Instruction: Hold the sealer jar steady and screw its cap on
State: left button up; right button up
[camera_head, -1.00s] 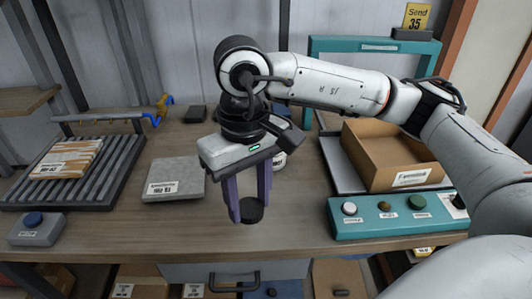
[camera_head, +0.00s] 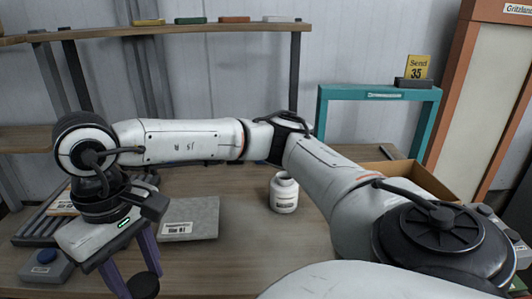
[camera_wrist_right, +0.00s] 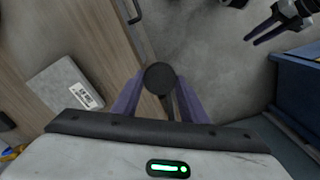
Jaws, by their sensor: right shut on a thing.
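The white sealer jar (camera_head: 284,193) stands upright on the workbench, with its neck bare and a dark label on its front. My right gripper (camera_head: 136,284) is far to the left of the jar, past the bench's front edge. It is shut on the round black cap (camera_head: 146,287), which also shows between its purple fingers in the right wrist view (camera_wrist_right: 160,77). My left gripper (camera_wrist_right: 262,27) shows at the top right of the right wrist view, with its dark fingers apart and nothing between them. It is out of the head view.
A grey labelled slab (camera_head: 190,218) lies left of the jar. A grey button box (camera_head: 42,264) and a slatted rack (camera_head: 38,226) are at the far left. My right arm covers much of the right side, partly hiding a cardboard box (camera_head: 420,176). A teal frame (camera_head: 322,110) stands behind.

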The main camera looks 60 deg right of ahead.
aim_at(284, 190)
jog(key=k, duration=1.1)
jog(key=z, duration=1.4)
jog(key=i, duration=0.5)
jog(key=z, duration=0.05)
